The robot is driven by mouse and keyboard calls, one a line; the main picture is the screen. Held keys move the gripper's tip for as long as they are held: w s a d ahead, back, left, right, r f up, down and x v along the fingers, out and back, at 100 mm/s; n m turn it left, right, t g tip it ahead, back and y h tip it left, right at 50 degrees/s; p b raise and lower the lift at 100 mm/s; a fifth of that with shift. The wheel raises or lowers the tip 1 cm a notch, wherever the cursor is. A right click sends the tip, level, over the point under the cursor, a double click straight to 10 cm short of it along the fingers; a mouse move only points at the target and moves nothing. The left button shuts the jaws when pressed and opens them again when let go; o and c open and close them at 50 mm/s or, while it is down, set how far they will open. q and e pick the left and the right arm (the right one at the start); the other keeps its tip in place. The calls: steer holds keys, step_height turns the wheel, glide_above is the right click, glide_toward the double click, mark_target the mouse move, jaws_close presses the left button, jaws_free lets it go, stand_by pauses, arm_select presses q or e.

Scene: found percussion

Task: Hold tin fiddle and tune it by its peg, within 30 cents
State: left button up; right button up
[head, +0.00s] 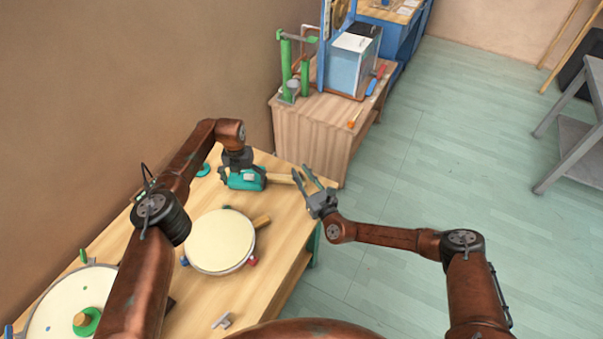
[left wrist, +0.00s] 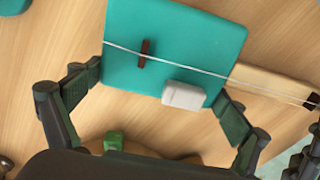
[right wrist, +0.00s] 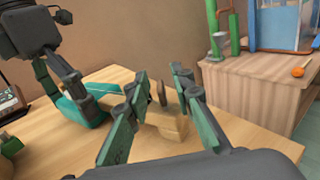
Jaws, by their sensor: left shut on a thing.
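The tin fiddle has a teal body (head: 240,182) and a pale wooden neck (head: 280,179) pointing right. In the left wrist view the teal body (left wrist: 150,75) carries a string, a dark slot and a white block (left wrist: 184,95). My left gripper (head: 245,172) is shut on the body, one finger on each side. My right gripper (head: 312,182) is open at the far end of the neck. In the right wrist view a dark peg (right wrist: 162,94) stands upright on the neck (right wrist: 165,125), between my open fingers (right wrist: 155,90). Contact cannot be told.
A round drum (head: 220,242) and a larger pale disc (head: 65,300) lie on the wooden table (head: 285,235). A wooden cabinet (head: 325,138) bearing a blue-grey box (head: 350,65) stands behind. The floor to the right is free up to a grey metal table (head: 575,150).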

steer(key=shift+w, duration=0.1)
steer(key=shift+c, duration=0.2)
jaws_close()
